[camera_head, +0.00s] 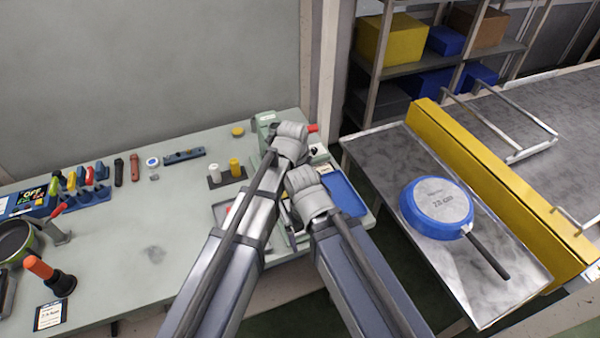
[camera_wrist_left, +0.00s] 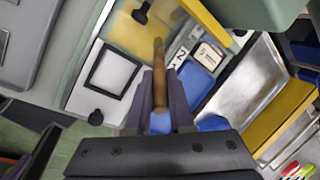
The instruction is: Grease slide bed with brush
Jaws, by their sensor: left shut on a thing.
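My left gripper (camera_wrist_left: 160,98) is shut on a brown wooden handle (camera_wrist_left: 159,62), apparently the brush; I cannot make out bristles. In the head view both wrists reach over the pale green bench unit and hide their fingertips. My right wrist is nearer the front than the left one, and its jaws are hidden. I cannot clearly tell which part is the slide bed. In the left wrist view a bare metal tray (camera_wrist_left: 243,82) lies right of the handle, with blue parts (camera_wrist_left: 196,82) between. A black square frame (camera_wrist_left: 111,70) lies left of it.
The green bench (camera_head: 130,240) carries a white and a yellow cylinder (camera_head: 235,167), several small tools and a green pan (camera_head: 15,240). A blue tray (camera_head: 343,195) lies right of my right wrist. Further right, a blue pan (camera_head: 437,207) sits on a metal table beside a yellow barrier (camera_head: 500,190).

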